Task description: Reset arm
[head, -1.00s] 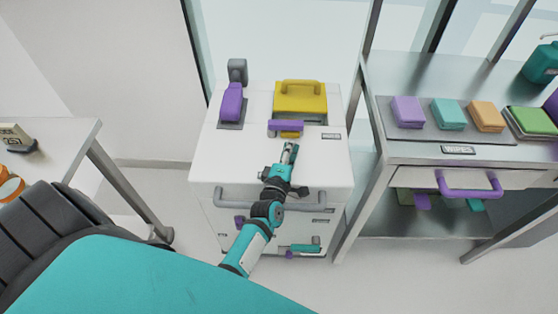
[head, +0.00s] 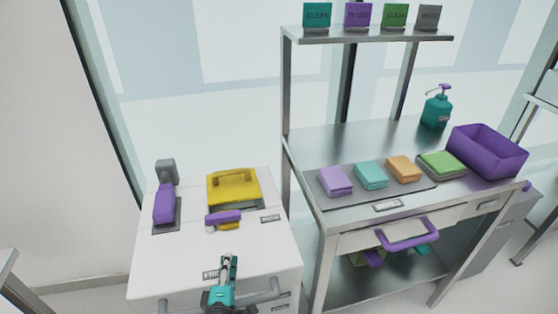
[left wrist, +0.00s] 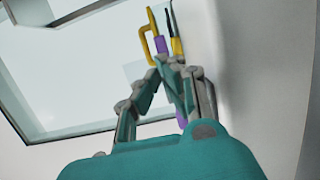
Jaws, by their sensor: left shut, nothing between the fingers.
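My left gripper (head: 230,262) is teal and grey and shows at the bottom of the head view, over the front edge of a white cabinet (head: 222,258). Its fingers are shut with nothing between them. In the left wrist view the closed fingers (left wrist: 172,62) point up the picture, toward a yellow handle (left wrist: 146,38) and a purple piece, which look farther off. Most of the left arm is out of the head view. My right gripper shows in neither view.
On the cabinet top are a yellow lid (head: 234,187), a purple handle (head: 223,217) and a purple-grey device (head: 164,205). To the right, a steel table (head: 390,145) bears folded cloths (head: 370,174), a purple bin (head: 488,150) and a teal bottle (head: 436,110).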

